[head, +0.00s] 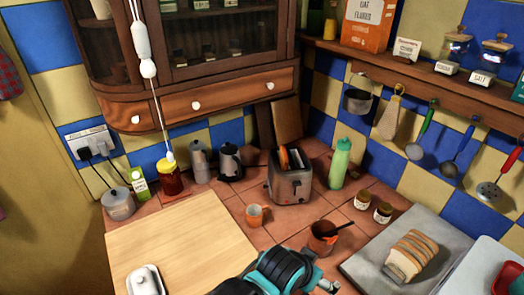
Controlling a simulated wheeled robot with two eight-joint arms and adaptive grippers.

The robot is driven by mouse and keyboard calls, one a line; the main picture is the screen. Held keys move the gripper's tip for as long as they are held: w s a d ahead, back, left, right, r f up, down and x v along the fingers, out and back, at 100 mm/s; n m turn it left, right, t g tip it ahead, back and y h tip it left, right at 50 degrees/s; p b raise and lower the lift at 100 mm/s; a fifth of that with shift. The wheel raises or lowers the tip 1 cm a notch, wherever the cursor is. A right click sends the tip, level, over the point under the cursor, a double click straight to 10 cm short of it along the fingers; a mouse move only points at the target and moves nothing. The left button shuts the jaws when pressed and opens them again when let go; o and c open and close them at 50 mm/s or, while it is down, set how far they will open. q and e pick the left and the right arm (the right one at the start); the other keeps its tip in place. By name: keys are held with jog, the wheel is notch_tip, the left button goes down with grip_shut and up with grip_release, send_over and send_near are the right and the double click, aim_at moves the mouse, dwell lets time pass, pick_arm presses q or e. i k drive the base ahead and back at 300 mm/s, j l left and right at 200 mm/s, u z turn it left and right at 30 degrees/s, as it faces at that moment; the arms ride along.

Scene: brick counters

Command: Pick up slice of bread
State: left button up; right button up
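A sliced loaf of bread (412,255) lies on a grey board (362,262) at the lower right, its slices leaning together in a row. Bread slices (291,158) also stand in the slots of a metal toaster (290,182) at the back of the counter. A teal and black part of my arm shows at the bottom middle, left of the grey board and apart from the bread.
A brown pot with a handle (322,238) and two small jars (382,212) stand near the grey board. An orange cup (254,215) and a green bottle (340,164) stand by the toaster. A white tray (480,272) is at the right edge. The wooden board (185,245) is mostly clear.

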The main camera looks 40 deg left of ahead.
aim_at(283, 156)
jog(key=j+u, duration=0.2)
jog(key=u, duration=0.15)
jog(key=j+u, duration=0.2)
jog(key=u, duration=0.15)
jog(key=i+j+u, duration=0.1)
jog(key=u, duration=0.25)
